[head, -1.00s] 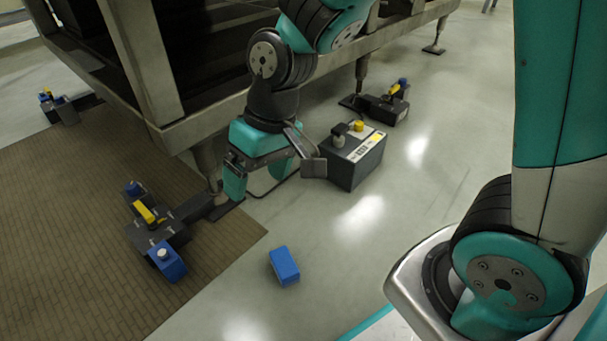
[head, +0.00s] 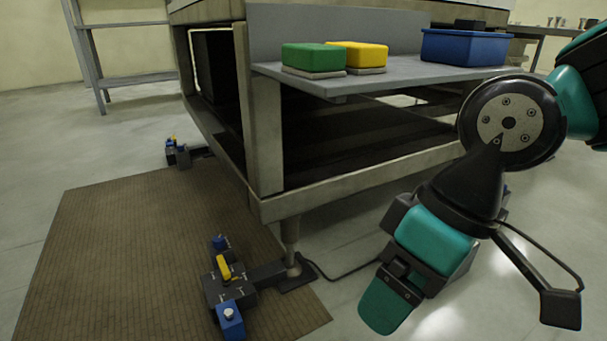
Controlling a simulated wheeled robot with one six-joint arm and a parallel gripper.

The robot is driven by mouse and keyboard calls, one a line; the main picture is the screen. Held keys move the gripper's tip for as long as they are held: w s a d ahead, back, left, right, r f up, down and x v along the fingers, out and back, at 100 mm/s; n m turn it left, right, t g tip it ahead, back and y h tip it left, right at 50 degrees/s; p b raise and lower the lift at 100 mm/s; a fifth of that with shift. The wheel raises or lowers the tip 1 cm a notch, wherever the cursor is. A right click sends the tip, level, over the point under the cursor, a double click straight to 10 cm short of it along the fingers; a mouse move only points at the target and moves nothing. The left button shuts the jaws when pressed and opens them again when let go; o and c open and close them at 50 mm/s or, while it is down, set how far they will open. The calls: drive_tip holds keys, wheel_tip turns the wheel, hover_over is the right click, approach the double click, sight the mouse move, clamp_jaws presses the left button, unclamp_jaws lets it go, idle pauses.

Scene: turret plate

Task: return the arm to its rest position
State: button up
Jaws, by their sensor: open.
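My gripper (head: 412,290) hangs in the right half of the head view, empty and open, pointing down and a little left. One teal finger shows clearly; the other is largely hidden by the gripper body. My dark wrist joint and teal arm link run up to the right edge. The gripper is in front of the machine frame, apart from the shelf, and touches nothing that I can see.
A grey shelf (head: 385,82) holds a green block (head: 313,57), a yellow block (head: 358,55) and a blue bin (head: 465,47). A clamp unit with blue and yellow parts (head: 225,285) sits on the brown mat (head: 110,240). A cable crosses the floor.

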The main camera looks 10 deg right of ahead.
wheel_tip(320, 180, up, 50)
drive_tip(key=p, duration=4.7)
drive_tip(key=shift+f+p, duration=0.25)
drive_tip(key=shift+p, duration=0.15)
